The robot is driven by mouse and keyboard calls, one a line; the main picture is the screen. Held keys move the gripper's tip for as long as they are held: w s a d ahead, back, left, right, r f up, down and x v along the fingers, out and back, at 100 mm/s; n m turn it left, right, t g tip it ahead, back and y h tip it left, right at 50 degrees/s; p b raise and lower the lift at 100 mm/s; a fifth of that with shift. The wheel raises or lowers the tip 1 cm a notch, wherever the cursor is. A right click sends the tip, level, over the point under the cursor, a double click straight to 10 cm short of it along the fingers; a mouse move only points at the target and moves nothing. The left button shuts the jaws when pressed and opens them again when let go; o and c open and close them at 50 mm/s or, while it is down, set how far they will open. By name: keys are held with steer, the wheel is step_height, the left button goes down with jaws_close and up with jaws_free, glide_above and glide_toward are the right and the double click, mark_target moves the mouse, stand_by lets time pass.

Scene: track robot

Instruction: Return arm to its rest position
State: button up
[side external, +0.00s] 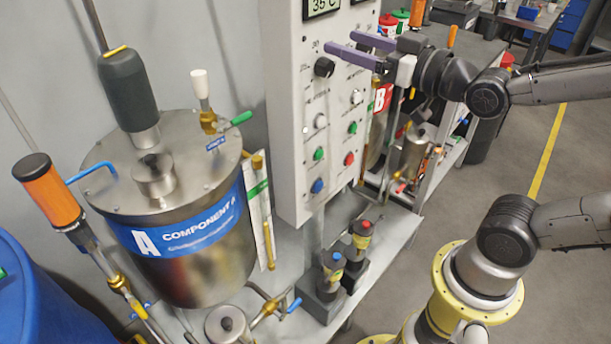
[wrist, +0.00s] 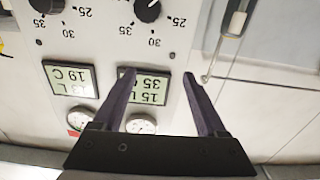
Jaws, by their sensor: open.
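My gripper (side external: 340,42) has two purple fingers, held level and pointing left across the upper front of the grey-white control panel (side external: 300,200). In the wrist view, my gripper (wrist: 159,73) is open with the fingers well apart and nothing held between them. The panel (wrist: 95,25) appears upside down there, with a display (wrist: 152,86) and a gauge behind the fingers. I cannot tell the exact gap between fingertips and panel. My arm reaches in from the right, bent, with its yellow base at the bottom.
A steel tank marked A (side external: 190,265) stands left of the panel, with an orange-handled fitting (side external: 50,190) beside it. Two small pumps (side external: 329,270) sit on the bench below. A blue drum (side external: 40,300) is at lower left. Open floor (side external: 560,210) lies to the right.

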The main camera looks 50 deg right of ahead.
steer(key=s+f+g, duration=1.2)
steer(key=s+f, duration=0.1)
steer(key=s, duration=0.3)
steer(key=shift+s+a+g, duration=0.2)
steer(key=shift+s+g, duration=0.1)
steer(key=shift+s, duration=0.05)
stand_by(0.8)
